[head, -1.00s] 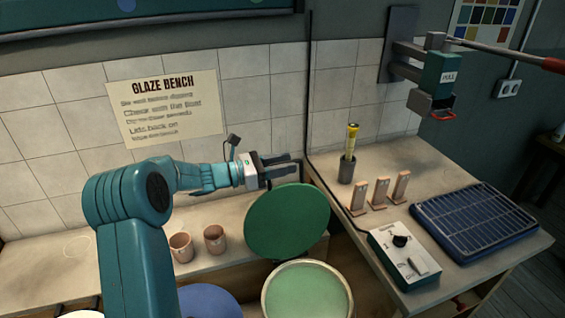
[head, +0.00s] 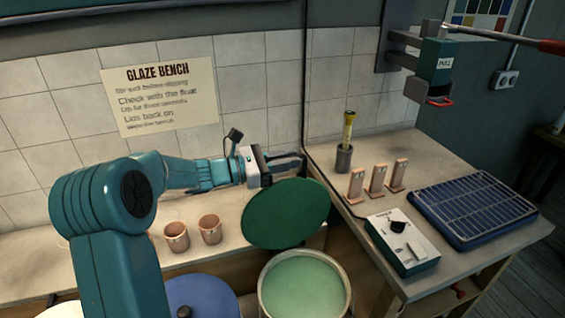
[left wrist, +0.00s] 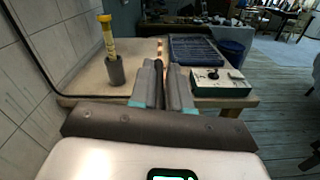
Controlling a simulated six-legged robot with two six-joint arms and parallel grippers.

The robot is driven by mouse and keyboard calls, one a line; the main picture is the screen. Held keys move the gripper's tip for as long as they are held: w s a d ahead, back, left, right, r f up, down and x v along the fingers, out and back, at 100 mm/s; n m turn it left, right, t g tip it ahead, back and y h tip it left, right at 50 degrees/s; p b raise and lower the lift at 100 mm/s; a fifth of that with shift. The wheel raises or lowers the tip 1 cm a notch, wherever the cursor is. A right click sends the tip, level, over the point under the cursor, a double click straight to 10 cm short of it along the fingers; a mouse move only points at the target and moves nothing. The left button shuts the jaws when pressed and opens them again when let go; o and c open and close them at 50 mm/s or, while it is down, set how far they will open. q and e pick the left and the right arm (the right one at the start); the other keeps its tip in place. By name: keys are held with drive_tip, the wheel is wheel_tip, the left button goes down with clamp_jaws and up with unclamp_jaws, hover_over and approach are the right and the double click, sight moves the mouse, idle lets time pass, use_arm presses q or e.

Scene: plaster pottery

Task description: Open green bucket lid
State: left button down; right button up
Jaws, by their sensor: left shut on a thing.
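The green lid (head: 286,214) is a round disc, off the green bucket and steeply tilted, hanging in the air behind and above it. The bucket (head: 261,287) is open at the front, pale green glaze showing inside its light rim. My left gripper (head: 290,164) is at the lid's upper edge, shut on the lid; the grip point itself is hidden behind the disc. In the left wrist view the two fingers (left wrist: 160,78) are close together with a narrow dark part between them.
Pink cups (head: 210,229) stand on the bench left of the lid. A blue lid (head: 203,298) is at the front left. To the right are a control box (head: 402,243), small wooden stands (head: 377,178), a yellow float in a holder (head: 344,158) and a blue rack (head: 475,208).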

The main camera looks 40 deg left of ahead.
use_arm(q)
drive_tip(key=shift+s+d+m, duration=0.2)
drive_tip(key=shift+d+m, duration=0.1)
drive_tip(key=shift+d, duration=0.1)
use_arm(e)
drive_tip(key=shift+f, duration=0.45)
use_arm(q)
drive_tip(key=c, duration=1.2)
unclamp_jaws()
drive_tip(key=shift+a, duration=0.1)
drive_tip(key=shift+o, duration=0.2)
drive_tip(key=shift+s+r, duration=0.1)
drive_tip(key=b+v, duration=0.1)
drive_tip(key=v, duration=1.5)
drive_tip(key=shift+b, duration=0.35)
use_arm(e)
drive_tip(key=shift+f, duration=0.7)
use_arm(q)
drive_tip(key=shift+s+a, duration=0.1)
